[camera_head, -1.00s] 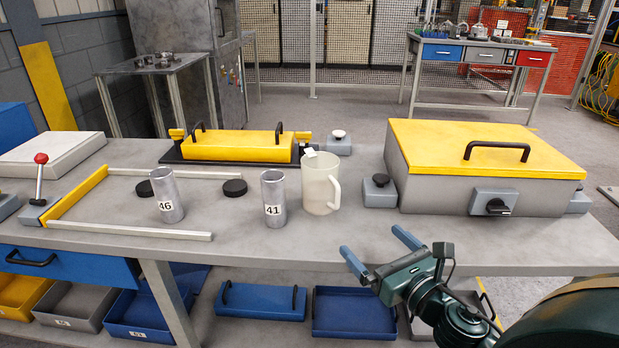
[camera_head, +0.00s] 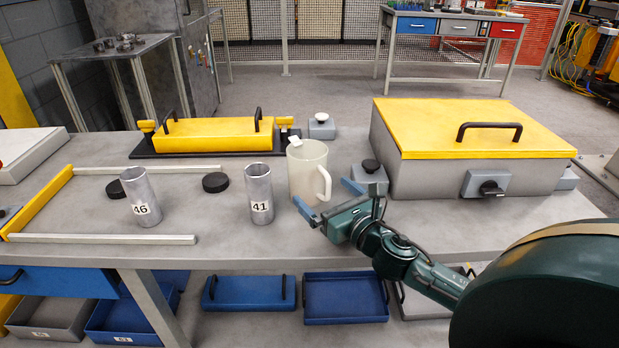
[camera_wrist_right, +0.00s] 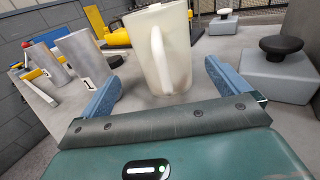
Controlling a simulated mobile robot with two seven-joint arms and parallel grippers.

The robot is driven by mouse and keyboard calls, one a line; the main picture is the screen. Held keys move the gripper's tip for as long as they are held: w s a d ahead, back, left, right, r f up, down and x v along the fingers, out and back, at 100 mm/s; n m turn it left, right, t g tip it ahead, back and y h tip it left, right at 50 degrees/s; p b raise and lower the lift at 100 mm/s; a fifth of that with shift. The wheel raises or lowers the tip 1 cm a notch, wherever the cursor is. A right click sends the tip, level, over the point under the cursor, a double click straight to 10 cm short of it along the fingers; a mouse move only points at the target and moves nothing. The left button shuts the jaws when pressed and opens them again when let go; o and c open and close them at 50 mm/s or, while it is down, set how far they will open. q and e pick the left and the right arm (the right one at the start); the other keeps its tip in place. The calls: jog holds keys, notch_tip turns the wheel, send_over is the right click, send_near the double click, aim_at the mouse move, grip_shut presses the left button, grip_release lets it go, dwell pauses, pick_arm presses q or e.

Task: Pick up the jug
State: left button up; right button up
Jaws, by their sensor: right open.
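The jug (camera_head: 306,172) is whitish and translucent and stands upright on the grey workbench. Its handle is on its right side in the head view. My right gripper (camera_head: 326,197) is open, in front of the jug's lower part, with one blue finger at its front left and the other at its right by the handle. In the right wrist view the jug (camera_wrist_right: 168,50) stands ahead, between the lines of the two open fingers (camera_wrist_right: 160,85), with its handle facing the gripper. The gripper is not closed on it. My left gripper is not in view.
Metal cylinders marked 41 (camera_head: 259,193) and 46 (camera_head: 140,197) stand left of the jug. A grey block with a black knob (camera_head: 369,178) is close on its right, beside a large yellow-lidded box (camera_head: 470,130). A yellow case (camera_head: 205,135) lies behind.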

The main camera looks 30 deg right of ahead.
aim_at(318, 186)
jog(key=shift+w+d+f, duration=0.15)
jog(key=shift+w, duration=1.2)
jog(key=shift+w+d+f, duration=0.1)
jog(key=shift+w+d, duration=0.05)
jog(key=shift+w, duration=1.15)
jog(key=shift+c, duration=0.2)
jog(key=c, duration=1.2)
